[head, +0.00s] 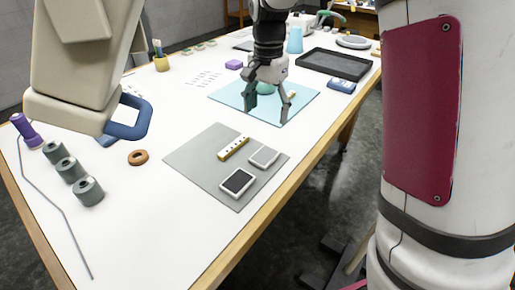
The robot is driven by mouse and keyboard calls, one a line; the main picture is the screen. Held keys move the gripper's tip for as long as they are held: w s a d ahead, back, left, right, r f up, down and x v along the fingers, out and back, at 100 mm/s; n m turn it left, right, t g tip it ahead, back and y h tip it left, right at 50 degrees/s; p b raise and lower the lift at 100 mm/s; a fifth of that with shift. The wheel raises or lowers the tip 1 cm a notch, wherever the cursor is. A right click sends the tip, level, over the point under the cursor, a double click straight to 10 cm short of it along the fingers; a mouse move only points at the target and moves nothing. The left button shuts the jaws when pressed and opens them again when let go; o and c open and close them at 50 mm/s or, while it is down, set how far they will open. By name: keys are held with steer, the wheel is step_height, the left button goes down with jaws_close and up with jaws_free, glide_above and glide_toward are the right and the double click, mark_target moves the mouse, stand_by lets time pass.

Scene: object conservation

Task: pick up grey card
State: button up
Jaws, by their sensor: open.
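A small grey card (264,157) with a pale border lies flat on the larger grey mat (195,158), near the mat's right corner. Beside it on the same mat are a similar card with a black face (237,182) and a yellow bar with pale dots (233,148). My gripper (267,112) is open, fingers pointing down, over the light-blue mat (227,95) behind the grey mat. It is beyond the grey card and apart from it. A teal rounded thing (266,88) shows partly hidden behind the fingers.
Grey cylinders (88,191), a purple spool (27,131) and an orange ring (138,157) stand at the left. A dark tray (335,65) and a blue device (341,86) are at the back right. The table's wooden right edge (262,205) runs near the cards.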

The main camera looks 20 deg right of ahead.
glide_above(266, 154)
steer(key=f, duration=0.8)
steer(key=shift+w+d+f+p, duration=0.1)
steer(key=shift+w+f+p, duration=0.1)
steer(key=shift+w+p, duration=0.1)
steer(key=shift+s+a+f+p, duration=0.1)
steer(key=shift+f+p, duration=0.05)
steer(key=shift+f, duration=0.75)
steer(key=shift+s+a+f+p, duration=0.1)
steer(key=shift+s+f+p, duration=0.1)
steer(key=shift+f, duration=0.65)
steer(key=shift+s+f+p, duration=0.1)
steer(key=shift+f+p, duration=0.05)
steer(key=shift+f, duration=0.75)
steer(key=shift+c, duration=0.5)
steer(key=c, duration=1.1)
